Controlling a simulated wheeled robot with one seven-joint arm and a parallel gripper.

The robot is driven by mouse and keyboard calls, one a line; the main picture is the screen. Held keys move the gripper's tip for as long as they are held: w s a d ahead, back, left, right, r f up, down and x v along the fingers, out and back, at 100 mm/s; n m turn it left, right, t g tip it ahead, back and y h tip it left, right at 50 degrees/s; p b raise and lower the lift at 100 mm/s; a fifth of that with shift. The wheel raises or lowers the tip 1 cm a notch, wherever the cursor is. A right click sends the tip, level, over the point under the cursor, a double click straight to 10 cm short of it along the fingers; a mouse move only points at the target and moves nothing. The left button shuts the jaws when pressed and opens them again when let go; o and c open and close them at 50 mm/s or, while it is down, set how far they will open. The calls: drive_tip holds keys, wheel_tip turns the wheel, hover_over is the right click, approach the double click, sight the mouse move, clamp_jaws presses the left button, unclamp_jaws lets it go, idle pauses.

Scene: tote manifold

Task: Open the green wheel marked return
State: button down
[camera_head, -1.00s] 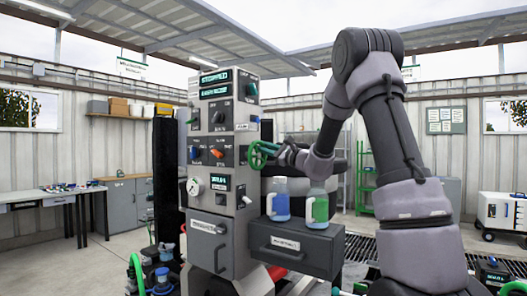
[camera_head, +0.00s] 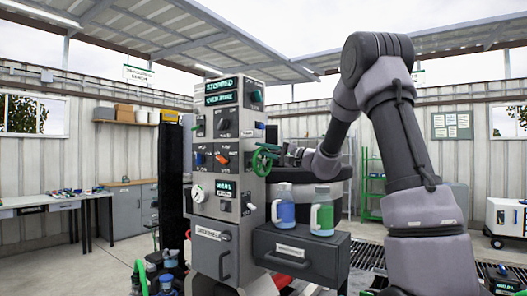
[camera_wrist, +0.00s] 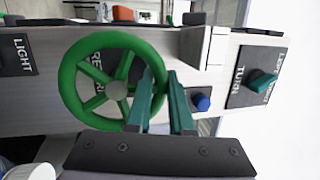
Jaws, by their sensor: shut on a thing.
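The green return wheel (camera_head: 260,160) is mounted on the right side face of the grey panel cabinet (camera_head: 208,225). In the wrist view the wheel (camera_wrist: 69,83) has spokes and a grey hub, with the label RETURN partly hidden behind it. My gripper (camera_wrist: 161,78) has two teal fingers at the right side of the rim, one inside the wheel and one outside. They are shut on the rim. In the head view my gripper (camera_head: 279,154) is at the wheel's right edge and looks small.
A blue knob (camera_wrist: 202,102) and a green TURN switch (camera_wrist: 262,83) lie right of the wheel. Blue (camera_head: 284,210) and green (camera_head: 322,216) bottles stand on a dark drawer box (camera_head: 299,255) below my arm. A workbench (camera_head: 60,202) stands at the left.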

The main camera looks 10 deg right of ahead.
drive_tip(key=shift+s+a+f+n, duration=0.1)
drive_tip(key=shift+s+a+n, duration=0.05)
drive_tip(key=shift+n, duration=0.35)
drive_tip(key=c, duration=1.1)
unclamp_jaws()
drive_tip(key=v, duration=1)
drive_tip(key=shift+s+d, duration=0.15)
drive_tip(key=shift+d, duration=0.25)
